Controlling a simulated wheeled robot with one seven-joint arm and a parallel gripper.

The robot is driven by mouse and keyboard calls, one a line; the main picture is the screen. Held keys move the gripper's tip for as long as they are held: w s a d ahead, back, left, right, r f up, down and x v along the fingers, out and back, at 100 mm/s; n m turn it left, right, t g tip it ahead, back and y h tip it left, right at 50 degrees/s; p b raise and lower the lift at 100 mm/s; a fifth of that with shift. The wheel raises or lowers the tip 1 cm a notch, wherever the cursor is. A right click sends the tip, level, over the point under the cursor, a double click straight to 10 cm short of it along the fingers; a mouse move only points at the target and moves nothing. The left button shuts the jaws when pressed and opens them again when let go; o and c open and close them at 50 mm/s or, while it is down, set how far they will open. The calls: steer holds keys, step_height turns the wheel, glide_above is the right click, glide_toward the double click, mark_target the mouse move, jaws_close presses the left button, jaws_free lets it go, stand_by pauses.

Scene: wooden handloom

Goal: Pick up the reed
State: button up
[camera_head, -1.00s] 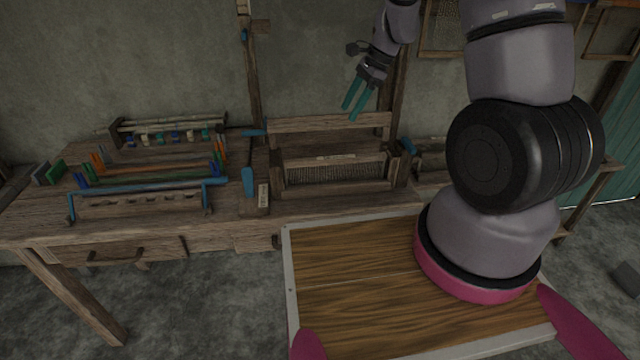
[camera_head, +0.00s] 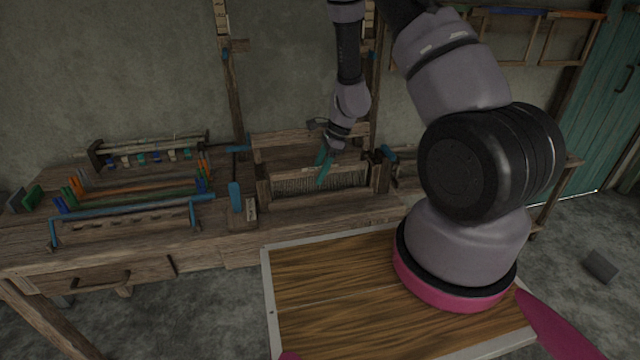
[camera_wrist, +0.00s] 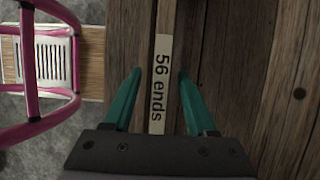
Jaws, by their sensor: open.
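The reed (camera_head: 290,186) is a wide comb of fine upright teeth under a wooden bar, standing in the wooden loom frame (camera_head: 290,139) on the bench. In the wrist view a narrow wooden strip, seemingly the top of the reed (camera_wrist: 166,18), carries a pale label reading "56 ends". My gripper (camera_head: 323,172) has teal fingers and hangs in front of the reed's right half in the head view. In the wrist view my gripper (camera_wrist: 160,73) is open and empty, its fingers on either side of the labelled strip. Their height above it is unclear.
The workbench (camera_head: 215,244) holds racks of coloured parts (camera_head: 140,190) at the left. A blue-handled tool (camera_head: 235,196) and a small labelled block (camera_head: 243,220) lie left of the loom. Loom posts (camera_head: 232,100) rise at the back. A wood-topped tray (camera_head: 340,285) is in front.

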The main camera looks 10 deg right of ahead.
steer(key=shift+x, duration=1.15)
jaws_close()
steer(key=shift+r, duration=0.1)
step_height(320, 180, up, 18)
